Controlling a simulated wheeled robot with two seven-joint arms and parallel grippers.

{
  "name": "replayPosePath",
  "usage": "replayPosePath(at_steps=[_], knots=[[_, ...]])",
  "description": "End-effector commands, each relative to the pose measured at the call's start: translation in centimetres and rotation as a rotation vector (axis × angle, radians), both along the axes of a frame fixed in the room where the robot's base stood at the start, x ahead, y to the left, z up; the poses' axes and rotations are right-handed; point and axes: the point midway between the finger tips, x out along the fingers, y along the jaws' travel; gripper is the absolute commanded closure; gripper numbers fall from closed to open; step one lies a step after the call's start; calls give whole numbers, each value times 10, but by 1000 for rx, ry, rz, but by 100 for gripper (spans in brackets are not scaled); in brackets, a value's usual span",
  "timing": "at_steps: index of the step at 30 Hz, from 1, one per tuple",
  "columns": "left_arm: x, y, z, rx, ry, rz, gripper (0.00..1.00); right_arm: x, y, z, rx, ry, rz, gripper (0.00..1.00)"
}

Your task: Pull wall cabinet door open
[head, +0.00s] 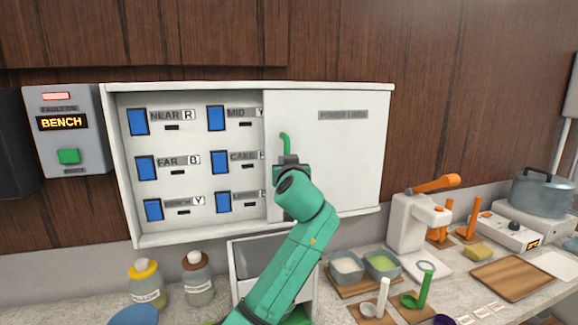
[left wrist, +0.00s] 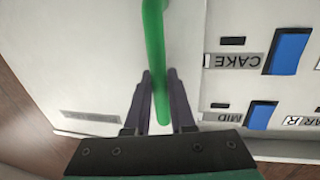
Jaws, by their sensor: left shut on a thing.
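The wall cabinet (head: 250,244) is a white box on the wood-panelled wall. Its flat white door (head: 345,165) covers the right part, and the left part is uncovered, showing labelled blue switches. A green bar handle (head: 285,142) stands at the door's left edge. My left gripper (head: 287,160) is shut on this handle, and the handle's top sticks out above it. In the left wrist view the handle (left wrist: 154,45) runs between the two dark fingers of my gripper (left wrist: 159,75), with the door (left wrist: 80,60) to the left and switches to the right. My right gripper is not in view.
A grey BENCH box (head: 67,150) with a green button hangs left of the cabinet. Two bottles (head: 197,280) stand on the counter below. A white press (head: 417,220), bowls (head: 381,263), a wooden board (head: 512,278) and a pot (head: 541,192) fill the counter's right side.

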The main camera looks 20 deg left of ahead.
Motion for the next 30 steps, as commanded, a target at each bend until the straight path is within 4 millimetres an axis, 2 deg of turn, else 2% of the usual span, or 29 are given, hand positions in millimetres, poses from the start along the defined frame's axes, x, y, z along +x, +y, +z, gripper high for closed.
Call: replayPosePath(at_steps=[4, 10, 11, 12, 13, 24, 28, 30], knots=[[0, 0, 0, -1, 0, -1, 100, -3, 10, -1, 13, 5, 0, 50], [0, 0, 0, -3, 1, -1, 100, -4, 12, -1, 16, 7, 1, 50], [0, 0, 0, -3, 1, -1, 74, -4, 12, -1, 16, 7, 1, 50], [0, 0, 0, -3, 1, -1, 59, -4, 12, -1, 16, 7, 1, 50], [0, 0, 0, -3, 1, -1, 48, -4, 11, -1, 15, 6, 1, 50], [-2, -2, -1, -2, 0, -2, 48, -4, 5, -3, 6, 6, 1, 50], [-16, -9, -3, -3, -4, -4, 48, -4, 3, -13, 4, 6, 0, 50], [-30, -16, -6, -6, -3, -5, 48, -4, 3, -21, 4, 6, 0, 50]])
